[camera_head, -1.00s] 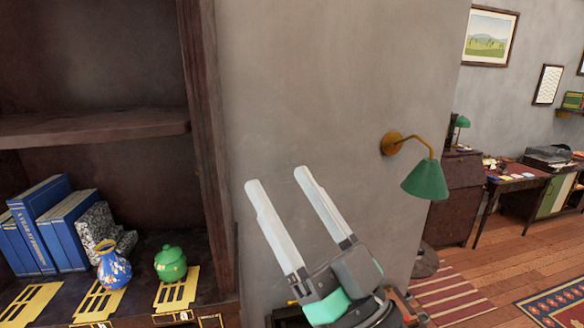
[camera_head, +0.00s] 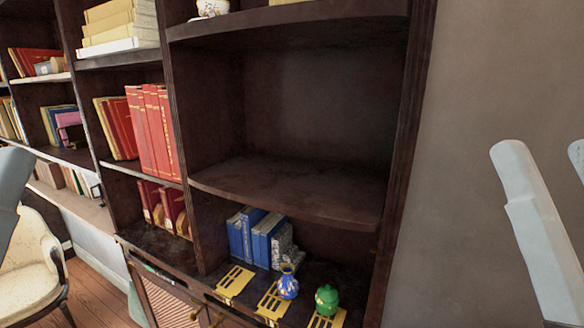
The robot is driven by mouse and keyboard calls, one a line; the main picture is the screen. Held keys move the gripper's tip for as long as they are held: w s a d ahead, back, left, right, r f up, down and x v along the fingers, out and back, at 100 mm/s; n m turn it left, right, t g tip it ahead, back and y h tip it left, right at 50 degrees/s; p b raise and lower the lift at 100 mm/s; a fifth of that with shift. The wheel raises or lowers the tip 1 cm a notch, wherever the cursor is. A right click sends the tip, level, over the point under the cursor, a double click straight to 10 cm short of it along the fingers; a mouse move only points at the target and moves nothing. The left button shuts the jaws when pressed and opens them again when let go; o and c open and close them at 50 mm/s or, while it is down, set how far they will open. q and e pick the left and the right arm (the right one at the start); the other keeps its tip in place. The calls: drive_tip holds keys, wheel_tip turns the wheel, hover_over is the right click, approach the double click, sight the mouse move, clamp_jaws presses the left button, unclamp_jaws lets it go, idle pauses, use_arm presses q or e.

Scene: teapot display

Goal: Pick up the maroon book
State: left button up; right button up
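Several dark red books (camera_head: 171,205) stand on a lower shelf at left of centre; I cannot tell which one is the maroon book. Brighter red books (camera_head: 155,130) stand upright on the shelf above them. My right gripper (camera_head: 545,158) is at the right edge, in front of the bare wall. Its two pale fingers are spread apart with nothing between them, and it is far from the books. My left gripper (camera_head: 10,195) shows only as a grey finger piece at the left edge. The rest of it is out of view.
The bookcase's middle shelf (camera_head: 290,190) is empty. Below it are blue books (camera_head: 257,236), a grey speckled bookend (camera_head: 285,247), a blue vase (camera_head: 288,282) and a green pot (camera_head: 327,299). A cream chair (camera_head: 28,265) stands at lower left.

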wheel_tip(320, 180, up, 10)
drive_tip(key=p, duration=0.6)
drive_tip(key=shift+o, duration=0.4)
drive_tip(key=shift+f, duration=0.3)
use_arm(q)
wheel_tip(320, 180, up, 9)
drive_tip(key=shift+r, duration=0.2)
